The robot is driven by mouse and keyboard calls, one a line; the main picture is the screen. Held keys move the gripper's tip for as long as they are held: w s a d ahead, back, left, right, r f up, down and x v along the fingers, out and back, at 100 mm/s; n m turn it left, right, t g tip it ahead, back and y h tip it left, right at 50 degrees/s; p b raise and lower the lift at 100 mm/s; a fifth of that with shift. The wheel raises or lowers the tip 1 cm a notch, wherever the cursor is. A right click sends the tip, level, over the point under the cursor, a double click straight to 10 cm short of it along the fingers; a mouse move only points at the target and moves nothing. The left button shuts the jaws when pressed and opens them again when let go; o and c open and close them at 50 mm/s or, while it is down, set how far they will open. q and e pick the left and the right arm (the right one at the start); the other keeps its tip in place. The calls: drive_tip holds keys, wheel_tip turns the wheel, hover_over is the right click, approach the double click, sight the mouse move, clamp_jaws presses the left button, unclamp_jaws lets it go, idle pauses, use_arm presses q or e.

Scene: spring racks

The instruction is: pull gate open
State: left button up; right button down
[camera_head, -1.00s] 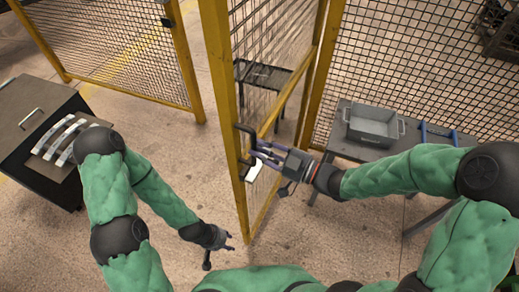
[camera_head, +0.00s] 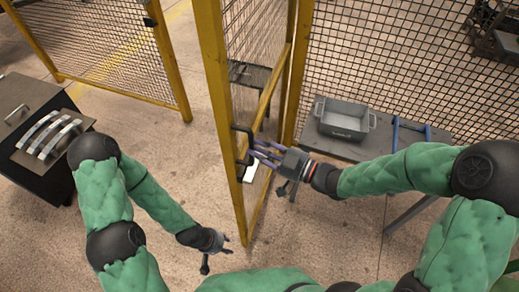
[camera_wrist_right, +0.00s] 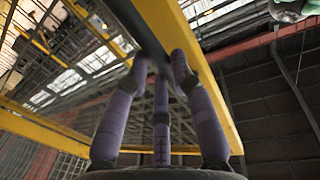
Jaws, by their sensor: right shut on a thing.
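The gate (camera_head: 218,75) is a yellow-framed mesh panel standing in the middle of the head view, swung out at an angle toward me from the fence line. A black bar handle (camera_head: 243,131) sits on its near upright. My right gripper (camera_head: 257,155) reaches in from the right and is shut on this handle. In the right wrist view, purple fingers (camera_wrist_right: 160,85) close around a dark bar beside the yellow frame (camera_wrist_right: 205,75). My left gripper (camera_head: 225,240) hangs low and empty, apart from the gate's foot, with its small fingers seemingly spread.
A dark cabinet (camera_head: 20,95) with several curved pale bars on top stands at the left. The floor between cabinet and gate is clear.

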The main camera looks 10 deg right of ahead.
drive_tip(key=shift+w+d+r, duration=0.3)
drive_tip(key=shift+w, duration=0.2)
drive_tip(key=c, duration=1.3)
unclamp_jaws()
drive_tip(key=shift+w+f, duration=0.1)
drive_tip(key=shift+f, duration=0.05)
drive_tip(key=shift+f, duration=0.1)
drive_tip(key=v, duration=1.2)
drive_tip(key=shift+s, duration=0.2)
drive_tip(key=shift+a, duration=0.1)
